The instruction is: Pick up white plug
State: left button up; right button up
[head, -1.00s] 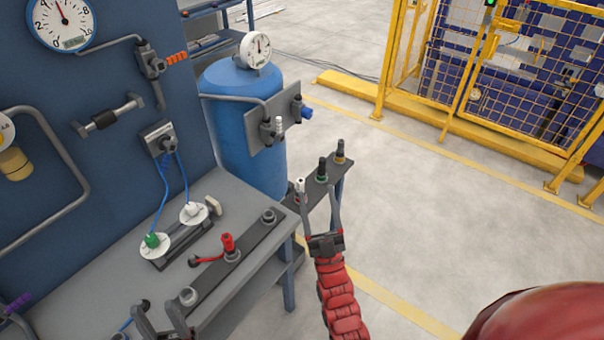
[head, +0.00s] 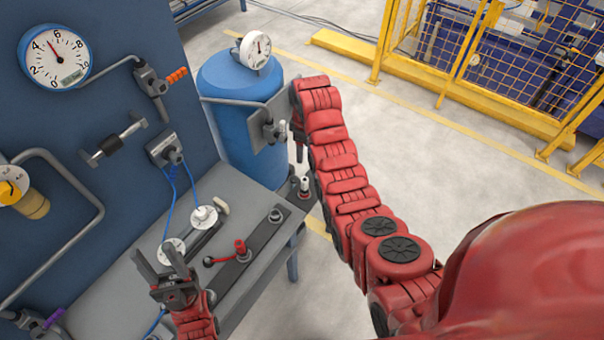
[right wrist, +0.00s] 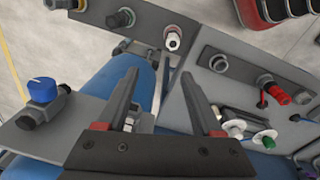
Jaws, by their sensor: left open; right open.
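The white plug (head: 304,184) stands upright on the small dark rack beside the bench. In the right wrist view the white plug (right wrist: 173,40) is ahead of my right gripper (right wrist: 161,76), which is open and empty. The plug is beyond the fingertips, not between them. In the head view my right arm covers most of that gripper. My left gripper (head: 158,262) is open and empty over the near part of the bench.
A rack with a red plug (head: 240,247) lies on the bench (head: 115,290). White discs (head: 203,217) sit behind it. The blue tank (head: 240,80) and its panel, with a blue knob (right wrist: 41,90), are close to my right gripper. A dark green plug (right wrist: 120,18) stands near the white plug.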

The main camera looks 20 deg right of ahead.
jog(key=r, duration=0.2)
jog(key=g+b, duration=0.1)
jog(key=b, duration=0.7)
send_over(305, 179)
notch_tip(305, 179, down, 9)
jog(key=shift+r, duration=0.1)
notch_tip(305, 179, down, 3)
jog(key=shift+p, duration=0.75)
jog(key=shift+f, duration=0.25)
notch_tip(305, 179, down, 3)
jog(key=p, duration=0.2)
jog(key=shift+s+r+p, duration=0.1)
jog(key=shift+p, duration=0.3)
jog(key=shift+f, duration=1.3)
